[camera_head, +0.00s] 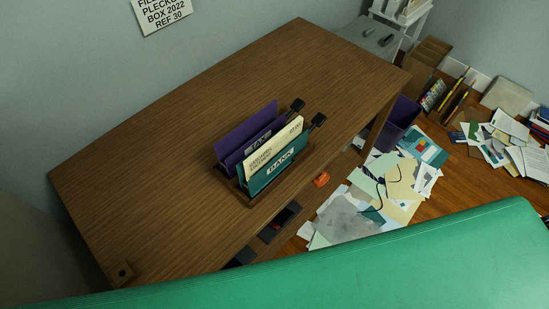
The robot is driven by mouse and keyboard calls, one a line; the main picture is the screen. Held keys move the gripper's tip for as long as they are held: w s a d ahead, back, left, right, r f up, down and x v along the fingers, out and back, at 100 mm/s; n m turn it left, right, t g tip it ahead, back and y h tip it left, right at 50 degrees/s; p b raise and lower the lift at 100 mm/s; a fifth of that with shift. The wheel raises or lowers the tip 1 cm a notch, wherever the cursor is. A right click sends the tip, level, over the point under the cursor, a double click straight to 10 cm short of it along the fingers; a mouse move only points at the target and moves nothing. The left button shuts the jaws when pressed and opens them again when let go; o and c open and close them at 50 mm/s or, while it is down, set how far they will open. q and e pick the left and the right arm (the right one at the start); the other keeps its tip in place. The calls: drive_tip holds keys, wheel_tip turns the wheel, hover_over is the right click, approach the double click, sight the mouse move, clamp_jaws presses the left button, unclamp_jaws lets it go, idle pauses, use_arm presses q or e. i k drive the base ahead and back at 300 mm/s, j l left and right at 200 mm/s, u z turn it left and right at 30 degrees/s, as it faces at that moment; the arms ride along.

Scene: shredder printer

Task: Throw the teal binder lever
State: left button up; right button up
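A teal binder (272,177) with a white label stands at the front of a small wooden holder (242,199) on the desk. A black lever (318,120) sticks up at its right end. A cream binder or folder (272,146) with dark print stands just behind it. A purple binder (246,128) is at the back, and another black lever (298,105) sticks up at its right end. Both levers stand tilted up to the right. Neither of my grippers is in view.
The wooden desk (170,150) is mostly bare around the holder. A large green surface (400,262) fills the bottom and hides what lies below. Papers (345,220) and a purple bin (401,118) are on the floor at right. An orange object (321,180) sits below the desk's edge.

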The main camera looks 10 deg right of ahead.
sight(320, 118)
drive_tip(key=i+l+u, duration=0.1)
drive_tip(key=l, duration=0.35)
drive_tip(key=i+l+u, duration=0.15)
drive_tip(key=l, duration=0.3)
drive_tip(key=i+l+u, duration=0.1)
drive_tip(key=l, duration=0.4)
drive_tip(key=i+l+u, duration=0.15)
drive_tip(key=l, duration=0.3)
drive_tip(key=i+l+u, duration=0.1)
drive_tip(key=l, duration=0.4)
drive_tip(key=u, duration=0.95)
drive_tip(key=k+l+u, duration=0.2)
drive_tip(key=l, duration=0.15)
drive_tip(key=l+u, duration=0.2)
drive_tip(key=l, duration=0.2)
drive_tip(key=k+l+u, duration=0.2)
drive_tip(key=l, duration=0.15)
drive_tip(key=k+l+u, duration=0.15)
drive_tip(key=l, duration=0.2)
drive_tip(key=k+l, duration=0.2)
drive_tip(key=l, duration=0.25)
